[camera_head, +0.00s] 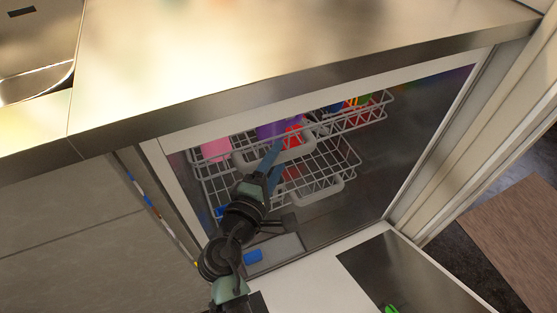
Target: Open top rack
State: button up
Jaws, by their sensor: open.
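The top rack (366,117) is a white wire basket inside the open dishwasher, under the counter. It holds a pink item (215,149), a purple item (268,131), a red item (294,135) and other coloured pieces. The rack's front handle (297,154) is a pale loop at its front edge. My gripper (277,162) is open, and its blue fingers reach to the handle. Whether they touch it or straddle it, I cannot tell. My arm comes up from the bottom of the view and hides part of both racks.
The lower rack (348,158) with its own pale handle (322,191) sits below. The dishwasher door (320,285) lies open in front, with a blue tablet (253,256) in its tray. The steel counter edge (300,85) overhangs the opening. A green object (391,309) lies at the bottom.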

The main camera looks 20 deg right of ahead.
jog(key=shift+w+d, duration=0.45)
jog(key=shift+d, duration=0.05)
grip_shut()
jog(key=shift+f, duration=0.1)
dwell(1.1)
